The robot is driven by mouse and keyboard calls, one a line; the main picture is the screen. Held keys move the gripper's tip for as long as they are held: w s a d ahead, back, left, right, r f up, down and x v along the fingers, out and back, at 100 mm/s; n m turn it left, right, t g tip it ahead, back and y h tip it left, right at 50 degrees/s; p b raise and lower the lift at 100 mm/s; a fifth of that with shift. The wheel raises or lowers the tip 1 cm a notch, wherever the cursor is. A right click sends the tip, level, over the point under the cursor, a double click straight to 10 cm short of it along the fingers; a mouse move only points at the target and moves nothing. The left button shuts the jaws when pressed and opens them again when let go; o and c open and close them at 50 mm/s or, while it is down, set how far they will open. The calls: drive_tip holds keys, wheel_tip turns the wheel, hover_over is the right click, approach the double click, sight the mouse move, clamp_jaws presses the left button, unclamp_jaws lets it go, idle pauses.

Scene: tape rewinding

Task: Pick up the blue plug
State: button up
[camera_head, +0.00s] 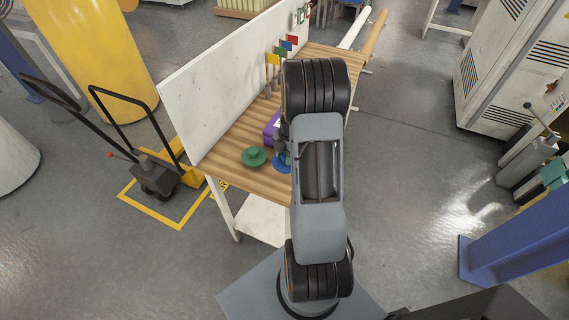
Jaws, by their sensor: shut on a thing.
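The blue plug (281,167) shows as a round blue disc at the near end of the wooden table, partly hidden behind my arm. A small grey part of my gripper (281,150) shows right above it, left of the arm link. My gripper is shut on the blue plug. The fingertips are mostly hidden, and I cannot tell whether the plug is still touching the table top.
A green plug (254,157) stands just left of the blue one. A purple box (270,130) lies behind them. Small coloured flags (286,45) stand farther back. A white panel (215,75) borders the wooden table (228,166) on the left.

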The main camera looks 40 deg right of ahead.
drive_tip(key=s+d+r+b, duration=0.3)
drive_tip(key=s+r, duration=0.6)
drive_tip(key=s, duration=0.4)
drive_tip(key=shift+s, duration=0.2)
